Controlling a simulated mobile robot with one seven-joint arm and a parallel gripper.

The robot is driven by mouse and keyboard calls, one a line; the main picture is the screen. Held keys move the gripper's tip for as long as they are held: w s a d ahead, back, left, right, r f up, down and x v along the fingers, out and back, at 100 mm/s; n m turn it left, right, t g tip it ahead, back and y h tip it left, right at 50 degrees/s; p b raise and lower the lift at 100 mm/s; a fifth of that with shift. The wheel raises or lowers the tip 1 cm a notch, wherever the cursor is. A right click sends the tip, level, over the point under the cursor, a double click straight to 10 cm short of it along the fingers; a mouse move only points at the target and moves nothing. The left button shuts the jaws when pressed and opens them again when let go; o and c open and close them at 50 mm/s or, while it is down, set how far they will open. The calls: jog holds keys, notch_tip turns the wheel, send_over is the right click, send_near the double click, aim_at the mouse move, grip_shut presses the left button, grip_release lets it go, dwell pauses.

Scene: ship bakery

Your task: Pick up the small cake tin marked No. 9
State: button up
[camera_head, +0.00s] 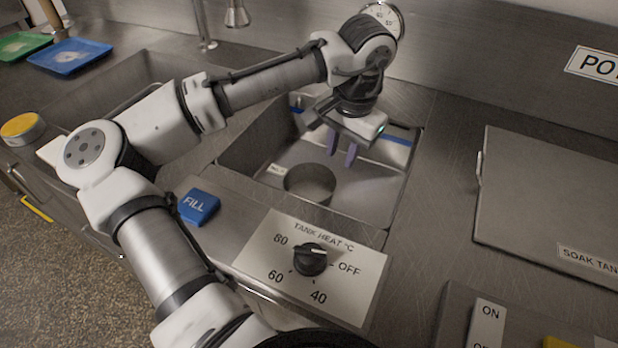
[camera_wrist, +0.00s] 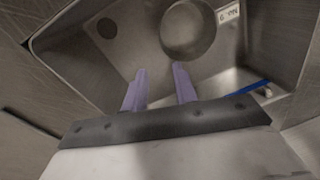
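A small round grey metal tin (camera_head: 310,183) sits in the sink basin near its front wall. It also shows at the top of the wrist view (camera_wrist: 188,30). A small white tag (camera_wrist: 229,12) beside it appears upside down and seems to read "No. 9". The tag is too small to read in the head view (camera_head: 277,169). My gripper (camera_head: 341,153) hangs over the basin, behind and to the right of the tin, apart from it. Its two purple fingers (camera_wrist: 158,88) are spread with nothing between them.
The basin's steel walls (camera_head: 262,140) surround the tin closely. A dark drain hole (camera_wrist: 107,28) shows in the wrist view. In front are a blue FILL button (camera_head: 198,206) and a heat knob (camera_head: 310,259). A closed lid (camera_head: 550,195) lies to the right.

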send_near(334, 179)
jog(key=s+f, duration=0.4)
jog(key=f, duration=0.1)
jog(key=shift+w+a+f+p, duration=0.15)
jog(key=shift+a+f, duration=0.1)
jog(key=shift+f, duration=0.55)
jog(key=shift+s+a+f+p, duration=0.1)
jog(key=shift+a+f+p, duration=0.15)
jog(key=shift+f, duration=0.55)
jog(key=shift+w+a+f+p, duration=0.1)
jog(key=shift+a+f, duration=0.15)
jog(key=shift+f, duration=0.55)
grip_shut()
